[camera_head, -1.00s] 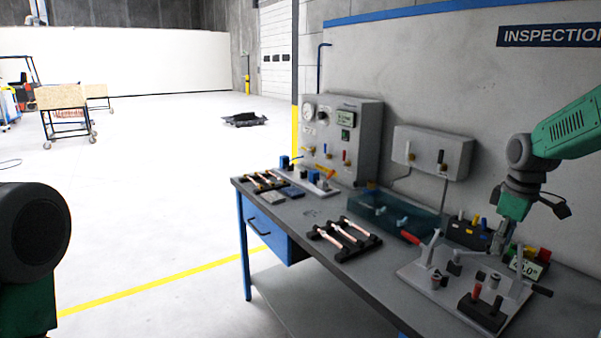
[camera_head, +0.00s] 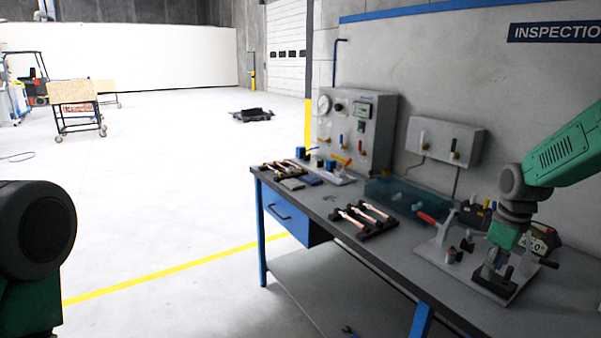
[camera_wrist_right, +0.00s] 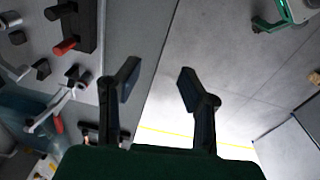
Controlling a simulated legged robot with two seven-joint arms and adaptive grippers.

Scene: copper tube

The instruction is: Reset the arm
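My right gripper (camera_head: 492,272) hangs low over the fixture plate (camera_head: 440,258) at the right of the workbench in the head view. In the right wrist view its two fingers (camera_wrist_right: 158,88) stand apart with nothing between them. Below them are the bench's front edge and the pale floor. Copper tubes (camera_head: 351,218) lie on a black rack in the middle of the bench, apart from the gripper. The left arm shows only in part at the left edge of the head view; its gripper is not in view.
The workbench (camera_head: 318,202) carries a grey gauge panel (camera_head: 376,131), a teal tray (camera_head: 399,194) and a second rack (camera_head: 283,170) at its far end. The floor left of the bench is open.

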